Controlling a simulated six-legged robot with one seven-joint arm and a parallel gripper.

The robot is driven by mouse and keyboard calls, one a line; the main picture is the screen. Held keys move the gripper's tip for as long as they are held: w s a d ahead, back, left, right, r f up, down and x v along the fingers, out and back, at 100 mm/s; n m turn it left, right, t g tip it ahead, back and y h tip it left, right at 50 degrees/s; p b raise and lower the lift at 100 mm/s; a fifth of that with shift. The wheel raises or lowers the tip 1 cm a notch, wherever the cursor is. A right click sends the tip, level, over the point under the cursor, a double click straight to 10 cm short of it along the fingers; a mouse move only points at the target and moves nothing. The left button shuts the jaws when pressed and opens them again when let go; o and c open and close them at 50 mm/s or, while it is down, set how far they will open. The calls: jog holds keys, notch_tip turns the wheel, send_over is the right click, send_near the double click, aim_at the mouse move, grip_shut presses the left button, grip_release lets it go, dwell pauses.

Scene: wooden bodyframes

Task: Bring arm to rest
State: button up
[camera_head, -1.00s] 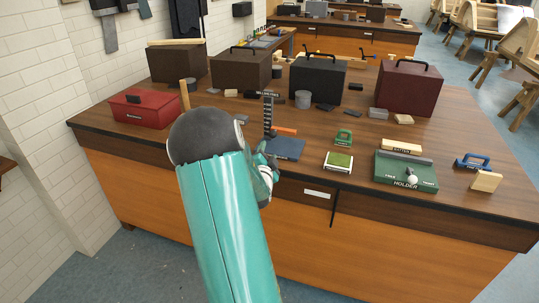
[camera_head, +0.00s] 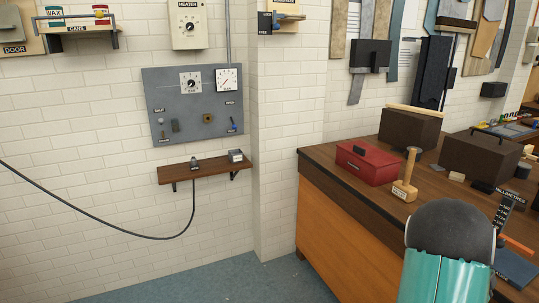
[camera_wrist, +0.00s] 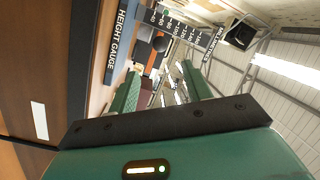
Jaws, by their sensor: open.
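My arm shows at the lower right of the head view as a teal link with a dark rounded joint; my gripper is hidden there. In the wrist view my gripper (camera_wrist: 160,88) has two green fingers spread apart with nothing held between them.
The workbench (camera_head: 335,215) fills the right side, with a red box (camera_head: 369,163), an upright wooden mallet (camera_head: 406,178) and dark cases. On the left wall are a grey gauge panel (camera_head: 180,105), a small shelf (camera_head: 205,172) and a hanging cable (camera_head: 130,233). Floor left of the bench is clear.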

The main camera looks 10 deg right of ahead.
jog(key=w+a+r+n+t+y, duration=0.1)
jog(key=w+a+r+n+y, duration=0.25)
jog(key=a, duration=0.75)
jog(key=w+a+r+n+t+y, duration=0.1)
jog(key=w+a+r+n+y, duration=0.3)
jog(key=a, duration=0.6)
jog(key=w+a+r+n+t+y, duration=0.2)
jog(key=w+a+n+y, duration=0.25)
jog(key=a, duration=0.65)
jog(key=s+a+r+n+g+y, duration=0.1)
jog(key=s+a+n+y, duration=0.15)
jog(key=a, duration=0.55)
jog(key=s+a+r+n+g+y, duration=0.15)
jog(key=s+a+n, duration=0.25)
jog(key=a, duration=0.4)
jog(key=s+a+n+g, duration=0.2)
jog(key=s+a+n, duration=0.4)
jog(key=s+a, duration=0.3)
jog(key=s, duration=0.3)
jog(key=shift+s+r+y, duration=0.15)
jog(key=shift+r+y, duration=0.05)
jog(key=shift+y, duration=0.2)
jog(key=shift+d+n, duration=0.1)
jog(key=shift+n, duration=0.15)
jog(key=shift+c, duration=1.4)
jog(key=shift+d, duration=0.2)
